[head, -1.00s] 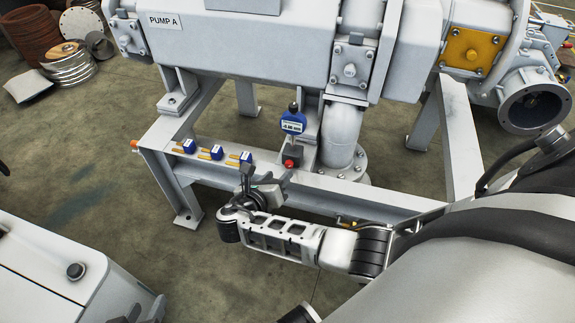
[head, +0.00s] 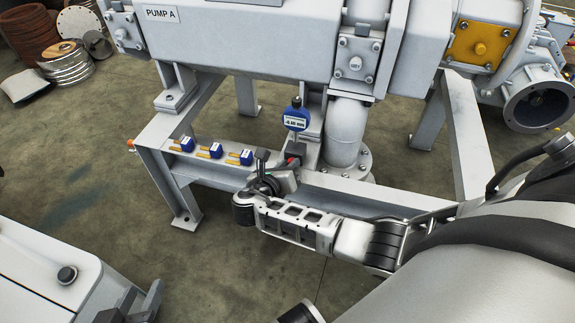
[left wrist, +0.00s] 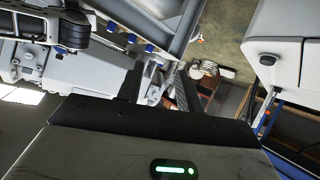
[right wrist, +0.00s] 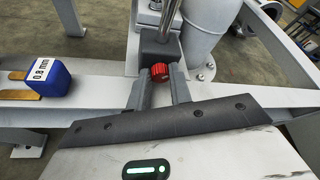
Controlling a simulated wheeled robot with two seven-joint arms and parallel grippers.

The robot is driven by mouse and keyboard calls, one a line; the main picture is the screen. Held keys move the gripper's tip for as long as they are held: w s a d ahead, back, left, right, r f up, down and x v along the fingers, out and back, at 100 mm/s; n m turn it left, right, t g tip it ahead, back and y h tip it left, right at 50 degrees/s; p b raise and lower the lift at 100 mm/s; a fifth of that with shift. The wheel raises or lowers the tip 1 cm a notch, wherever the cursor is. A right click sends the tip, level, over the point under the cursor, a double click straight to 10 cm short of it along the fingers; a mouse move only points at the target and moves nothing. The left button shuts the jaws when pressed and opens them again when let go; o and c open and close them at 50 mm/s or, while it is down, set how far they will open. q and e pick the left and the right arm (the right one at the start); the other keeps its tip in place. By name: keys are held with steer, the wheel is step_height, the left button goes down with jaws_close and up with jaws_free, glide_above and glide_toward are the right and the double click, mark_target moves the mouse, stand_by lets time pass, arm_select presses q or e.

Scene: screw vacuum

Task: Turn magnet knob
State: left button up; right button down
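The red knob (right wrist: 160,72) sits on the front of a dark magnet base (right wrist: 160,50) on the grey frame beam. In the head view the knob (head: 292,160) is partly hidden by my right gripper. My right gripper (right wrist: 160,80) is open, with one fingertip on either side of the knob; whether they touch it is not clear. It also shows in the head view (head: 277,170). A blue dial indicator (head: 297,118) stands on a rod above the base. My left gripper (left wrist: 167,78) appears open and empty, away from the knob; its dark fingers show at the head view's lower left (head: 143,298).
Several blue blocks with brass strips (head: 211,151) lie on the beam left of the base; one is labelled 0.8 mm (right wrist: 40,78). A vertical pipe (head: 346,135) rises right beside the base. Pump A (head: 240,40) hangs above.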

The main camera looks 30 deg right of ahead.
arm_select(q)
steer(key=shift+s+r+p, duration=0.1)
steer(key=shift+s+p, duration=0.05)
steer(key=shift+p, duration=0.3)
arm_select(e)
steer(key=shift+r, duration=0.15)
steer(key=shift+s+d+r+m+t+y+p, duration=0.15)
steer(key=shift+m+t+y+p, duration=0.2)
steer(key=shift+m+p, duration=0.55)
steer(key=shift+y+p, duration=0.25)
steer(key=shift+p, duration=0.2)
steer(key=shift+m+t, duration=0.25)
steer(key=shift+m, duration=0.15)
steer(key=shift+s+f+m+t+y+p, duration=0.1)
steer(key=shift+f+m+t+y+p, duration=0.15)
steer(key=shift+m+p, duration=0.25)
steer(key=shift+d+m+t+y, duration=0.1)
steer(key=shift+m+t+y, duration=0.15)
steer(key=shift+m, duration=0.45)
arm_select(q)
steer(key=shift+s+a+r+g+y, duration=0.2)
steer(key=shift+a+r+g+y, duration=0.1)
steer(key=shift+a, duration=0.15)
steer(key=shift+s+a+r+g+y, duration=0.2)
steer(key=shift+a+r+y, duration=0.1)
steer(key=shift+a, duration=0.15)
steer(key=shift+w, duration=0.1)
arm_select(e)
steer(key=shift+t+y, duration=0.3)
